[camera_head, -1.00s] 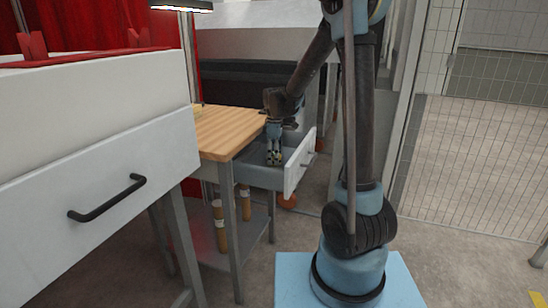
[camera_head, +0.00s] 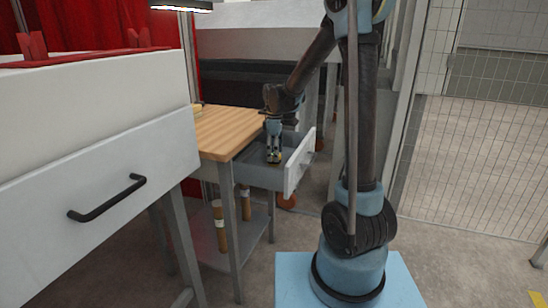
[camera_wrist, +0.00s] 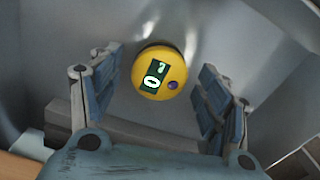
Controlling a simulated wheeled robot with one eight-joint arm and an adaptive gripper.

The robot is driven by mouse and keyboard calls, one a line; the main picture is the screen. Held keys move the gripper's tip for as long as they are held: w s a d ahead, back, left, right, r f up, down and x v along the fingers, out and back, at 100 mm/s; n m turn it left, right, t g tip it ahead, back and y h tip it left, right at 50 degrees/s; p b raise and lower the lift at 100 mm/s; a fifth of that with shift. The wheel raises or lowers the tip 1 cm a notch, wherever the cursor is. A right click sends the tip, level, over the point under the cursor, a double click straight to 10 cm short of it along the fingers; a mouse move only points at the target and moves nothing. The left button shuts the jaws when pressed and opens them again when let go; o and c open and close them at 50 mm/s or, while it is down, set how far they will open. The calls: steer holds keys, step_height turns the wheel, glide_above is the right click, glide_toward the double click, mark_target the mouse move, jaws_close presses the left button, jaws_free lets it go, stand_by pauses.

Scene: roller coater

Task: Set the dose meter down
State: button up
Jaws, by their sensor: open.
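The dose meter (camera_wrist: 158,73) is a round yellow device with a dark green display and a small dark button. In the wrist view it lies on the grey floor of the open drawer, between and a little beyond my spread fingertips. My gripper (camera_wrist: 160,95) is open, with a blue-grey finger on each side and a gap to the meter. In the head view my gripper (camera_head: 273,157) points down inside the drawer (camera_head: 297,165); the meter is too small there to tell apart clearly.
The drawer sticks out from a wooden-topped table (camera_head: 225,130). Its front panel stands right of my gripper. A white cabinet with a closed drawer and black handle (camera_head: 107,198) fills the left. Brown rolls (camera_head: 219,226) stand on the lower shelf.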

step_height(320, 180, up, 11)
steer(key=s+d+m, duration=0.1)
steer(key=s+d, duration=0.2)
steer(key=s+d+m, duration=0.2)
steer(key=s+d, duration=0.1)
steer(key=s+d+m, duration=0.1)
steer(key=s+d, duration=0.2)
steer(key=shift+s+r+t, duration=0.15)
steer(key=shift+r+t, duration=0.15)
steer(key=s+d+f+m, duration=0.4)
steer(key=s, duration=0.3)
steer(key=s+d+f+m+t, duration=0.1)
steer(key=s+d+f+m, duration=0.2)
steer(key=s, duration=0.5)
steer(key=s+d+f+m, duration=0.4)
steer(key=s+f+m, duration=0.1)
steer(key=s, duration=0.2)
steer(key=shift+s+d+t, duration=0.15)
steer(key=shift+d+t, duration=0.15)
steer(key=shift+f, duration=0.1)
steer(key=shift+w+f, duration=0.2)
steer(key=shift+w, duration=0.2)
